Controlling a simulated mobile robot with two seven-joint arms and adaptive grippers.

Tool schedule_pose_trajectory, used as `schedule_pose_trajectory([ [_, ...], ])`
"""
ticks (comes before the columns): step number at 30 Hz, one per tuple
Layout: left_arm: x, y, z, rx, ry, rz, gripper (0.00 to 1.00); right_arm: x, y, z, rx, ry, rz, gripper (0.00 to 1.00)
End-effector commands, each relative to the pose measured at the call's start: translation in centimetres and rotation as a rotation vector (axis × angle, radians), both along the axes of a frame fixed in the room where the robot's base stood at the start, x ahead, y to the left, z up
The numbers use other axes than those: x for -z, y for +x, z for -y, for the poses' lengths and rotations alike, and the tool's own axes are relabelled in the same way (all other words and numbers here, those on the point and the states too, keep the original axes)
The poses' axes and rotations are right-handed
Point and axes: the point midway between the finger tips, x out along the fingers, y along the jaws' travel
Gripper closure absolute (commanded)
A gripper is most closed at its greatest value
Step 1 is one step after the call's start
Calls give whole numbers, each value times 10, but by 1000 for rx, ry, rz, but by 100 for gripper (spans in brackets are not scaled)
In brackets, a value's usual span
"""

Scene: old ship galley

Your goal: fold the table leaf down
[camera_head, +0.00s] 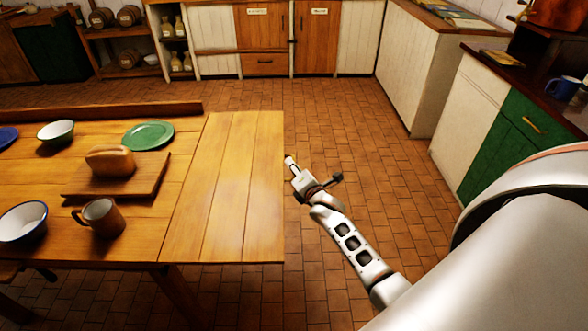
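The table leaf (232,190) is a plain plank panel at the right end of the wooden table (150,222). It lies level with the tabletop, with a seam between them, and nothing stands on it. My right gripper (298,175) is just off the leaf's right edge, near the middle of that edge. I cannot tell whether it touches the edge, and its fingers are too small to read as open or shut. My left gripper is not in view.
On the table are a bread loaf (110,159) on a board (150,177), a brown mug (101,216), a green plate (148,135) and bowls (23,222). Tiled floor (350,130) is clear right of the leaf. Cabinets (480,120) line the right side.

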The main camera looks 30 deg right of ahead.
Motion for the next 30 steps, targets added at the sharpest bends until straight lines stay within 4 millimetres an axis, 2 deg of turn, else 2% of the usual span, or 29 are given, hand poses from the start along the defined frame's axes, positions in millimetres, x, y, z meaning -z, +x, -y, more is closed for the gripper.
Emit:
schedule_pose_trajectory([
  [5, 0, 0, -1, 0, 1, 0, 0, 0, 0, 0, 0, 0, 0, 75],
  [6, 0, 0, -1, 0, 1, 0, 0, 0, 0, 0, 0, 0, 0, 78],
  [9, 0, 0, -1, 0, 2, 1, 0, 0, 0, 0, 0, 0, 0, 100],
  [17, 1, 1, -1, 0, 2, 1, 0, 2, 0, 0, 0, 3, 1, 100],
  [30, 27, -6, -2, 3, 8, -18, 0, 29, -2, 0, 0, 49, 20, 100],
])
